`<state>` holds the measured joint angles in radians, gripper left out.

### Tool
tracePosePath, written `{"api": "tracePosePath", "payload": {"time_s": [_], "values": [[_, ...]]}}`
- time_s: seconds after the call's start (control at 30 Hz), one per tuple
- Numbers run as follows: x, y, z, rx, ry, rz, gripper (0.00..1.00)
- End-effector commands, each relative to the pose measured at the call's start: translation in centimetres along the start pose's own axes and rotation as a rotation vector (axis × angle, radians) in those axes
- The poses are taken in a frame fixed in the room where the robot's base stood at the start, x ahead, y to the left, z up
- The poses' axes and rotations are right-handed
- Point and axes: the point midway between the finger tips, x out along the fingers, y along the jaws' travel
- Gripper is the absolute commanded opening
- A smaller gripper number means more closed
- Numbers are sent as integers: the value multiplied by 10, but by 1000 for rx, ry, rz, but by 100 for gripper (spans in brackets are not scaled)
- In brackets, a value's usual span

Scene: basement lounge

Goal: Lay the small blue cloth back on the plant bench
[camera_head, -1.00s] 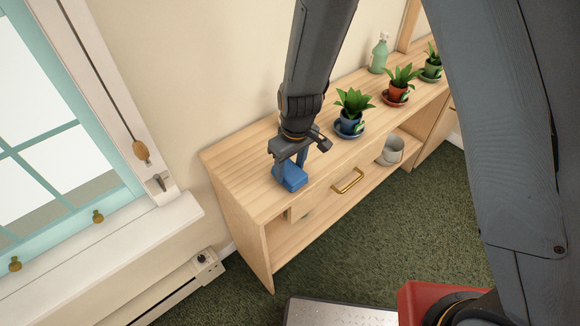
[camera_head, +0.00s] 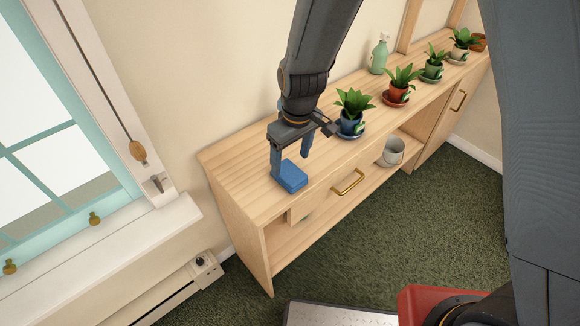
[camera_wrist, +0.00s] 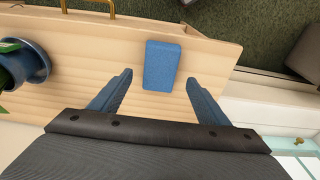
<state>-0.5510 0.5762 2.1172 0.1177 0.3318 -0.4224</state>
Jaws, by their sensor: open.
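The small blue cloth (camera_head: 291,177) lies as a folded block on the left part of the wooden plant bench (camera_head: 232,180), near its front edge. It also shows in the wrist view (camera_wrist: 162,66), resting flat on the bench top (camera_wrist: 107,50). My gripper (camera_head: 291,163) is open just above and behind the cloth. In the wrist view my gripper's (camera_wrist: 163,92) two blue fingers are spread wide, with the cloth beyond their tips and nothing between them.
A blue potted plant (camera_head: 352,120) on a saucer stands right of my gripper, with a red potted plant (camera_head: 397,90) and others further along. A green spray bottle (camera_head: 379,55) stands by the wall. A metal bucket (camera_head: 391,152) sits on the lower shelf. The window sill (camera_head: 150,225) is at left.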

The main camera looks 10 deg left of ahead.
Motion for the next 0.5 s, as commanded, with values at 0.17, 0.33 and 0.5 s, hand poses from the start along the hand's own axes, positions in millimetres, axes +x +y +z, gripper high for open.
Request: {"api": "tracePosePath", "payload": {"time_s": [0.17, 0.33, 0.5], "values": [[-29, 1, -1, 0, 4, 1, 70], [-53, 0, -1, 0, 3, 1, 70], [-67, 0, 0, 0, 1, 0, 70]]}}
